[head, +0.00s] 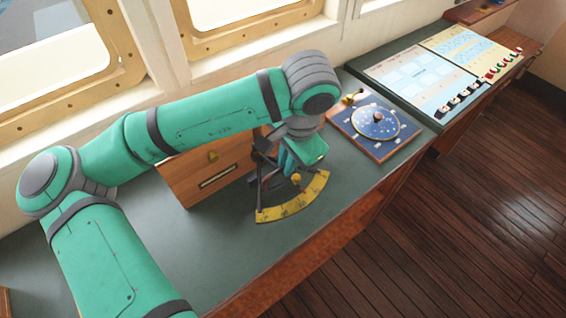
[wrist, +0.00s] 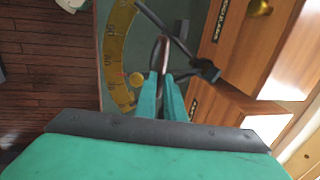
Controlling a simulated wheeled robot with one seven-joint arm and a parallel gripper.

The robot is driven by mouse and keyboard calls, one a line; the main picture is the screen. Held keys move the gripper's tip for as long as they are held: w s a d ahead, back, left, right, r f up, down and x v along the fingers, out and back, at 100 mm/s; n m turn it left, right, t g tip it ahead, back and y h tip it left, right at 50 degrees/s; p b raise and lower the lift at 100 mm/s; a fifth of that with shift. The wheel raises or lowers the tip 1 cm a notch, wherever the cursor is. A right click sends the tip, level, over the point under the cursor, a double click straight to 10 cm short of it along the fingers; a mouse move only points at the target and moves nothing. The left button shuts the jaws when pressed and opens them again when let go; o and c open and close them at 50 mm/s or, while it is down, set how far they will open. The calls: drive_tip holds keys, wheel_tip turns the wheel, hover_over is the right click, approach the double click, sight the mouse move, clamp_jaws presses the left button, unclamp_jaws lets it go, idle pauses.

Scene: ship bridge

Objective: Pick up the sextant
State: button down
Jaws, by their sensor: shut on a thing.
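The sextant (head: 293,201) has a yellow graduated arc and a dark frame. In the head view it is at the middle of the green-topped console, in front of a wooden box. In the wrist view its yellow arc (wrist: 118,50) is at the upper left and its dark frame runs up the middle. My gripper (wrist: 166,76) is shut on the sextant's frame, its two green fingers close together. In the head view my gripper (head: 287,160) comes down on the sextant from above. I cannot tell whether the sextant touches the console top.
The wooden box (head: 205,178) stands close behind the sextant, left of my gripper. A blue round dial on a wooden base (head: 375,125) is to the right. Chart panels and switches (head: 440,72) lie farther right. The console's front edge (head: 330,255) is near, with free room at the front left.

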drive_tip(key=s+d, duration=1)
drive_tip(key=s, duration=0.4)
drive_tip(key=shift+s+d, duration=0.3)
drive_tip(key=shift+d, duration=0.05)
